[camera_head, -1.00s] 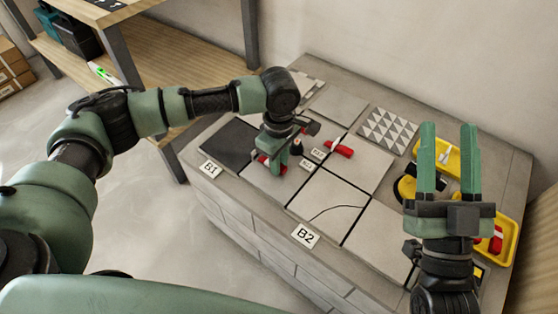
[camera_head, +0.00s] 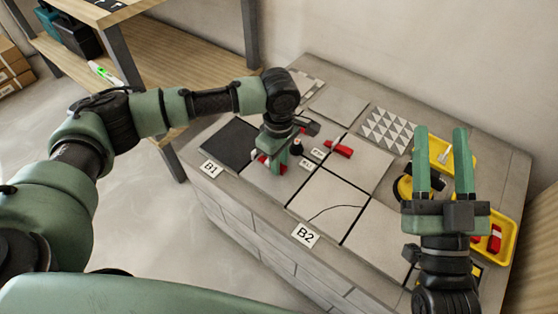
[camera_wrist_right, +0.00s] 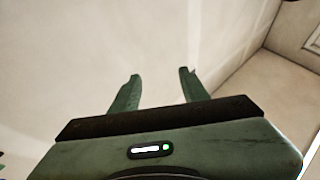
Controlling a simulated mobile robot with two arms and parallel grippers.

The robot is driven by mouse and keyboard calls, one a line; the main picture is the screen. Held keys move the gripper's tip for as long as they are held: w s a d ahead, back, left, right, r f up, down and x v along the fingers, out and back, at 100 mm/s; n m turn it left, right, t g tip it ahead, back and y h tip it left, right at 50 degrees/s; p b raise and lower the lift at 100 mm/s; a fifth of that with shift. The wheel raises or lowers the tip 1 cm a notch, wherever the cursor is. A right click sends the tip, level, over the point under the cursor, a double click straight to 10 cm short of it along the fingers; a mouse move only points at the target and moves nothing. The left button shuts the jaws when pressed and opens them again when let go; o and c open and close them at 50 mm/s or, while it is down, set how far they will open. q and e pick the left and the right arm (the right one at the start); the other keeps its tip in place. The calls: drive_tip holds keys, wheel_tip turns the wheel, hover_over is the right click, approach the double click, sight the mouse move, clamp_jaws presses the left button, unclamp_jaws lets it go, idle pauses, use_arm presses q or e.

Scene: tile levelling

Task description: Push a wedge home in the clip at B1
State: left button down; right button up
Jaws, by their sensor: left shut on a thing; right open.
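My left gripper (camera_head: 276,158) points down over the tiles near the B1 label (camera_head: 210,168), at the joint beside the dark tile (camera_head: 228,144). It is shut on a red wedge (camera_head: 263,160), of which only small parts show around the fingers. The clip there is mostly hidden by the gripper. Another red wedge (camera_head: 338,149) lies across the joint farther right, with a clip next to it. My right gripper (camera_head: 437,165) is raised at the right, open and empty. Its two fingers also show in the right wrist view (camera_wrist_right: 158,90), against a bare wall.
Yellow trays (camera_head: 510,240) stand at the right, one holding red wedges (camera_head: 495,238). A patterned tile (camera_head: 385,130) lies at the back. A cracked tile (camera_head: 328,205) lies by the B2 label (camera_head: 305,235). A wooden shelf (camera_head: 190,75) stands behind my left arm.

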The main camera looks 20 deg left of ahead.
use_arm(q)
drive_tip(key=shift+a, duration=0.1)
use_arm(e)
drive_tip(key=shift+w+f+g, duration=0.3)
drive_tip(key=shift+f+g, duration=0.1)
drive_tip(key=shift+f, duration=0.1)
use_arm(q)
drive_tip(key=shift+a, duration=0.1)
drive_tip(key=shift+w+a+p, duration=0.3)
drive_tip(key=shift+a+p, duration=0.3)
drive_tip(key=shift+p, duration=0.2)
drive_tip(key=shift+a, duration=0.15)
use_arm(e)
wheel_tip(320, 180, down, 8)
drive_tip(key=w+g+h, duration=0.1)
drive_tip(key=g+h, duration=0.1)
drive_tip(key=g, duration=0.2)
drive_tip(key=shift+w+d+r, duration=0.15)
drive_tip(key=shift+d+r, duration=0.1)
drive_tip(key=shift+d, duration=0.05)
idle(0.5)
use_arm(q)
drive_tip(key=shift+w+a+p, duration=0.15)
drive_tip(key=shift+a+p, duration=0.15)
drive_tip(key=shift+p, duration=0.05)
use_arm(e)
drive_tip(key=shift+d+f+g, duration=0.15)
drive_tip(key=shift+f+g, duration=0.45)
drive_tip(key=shift+f, duration=0.25)
idle(0.5)
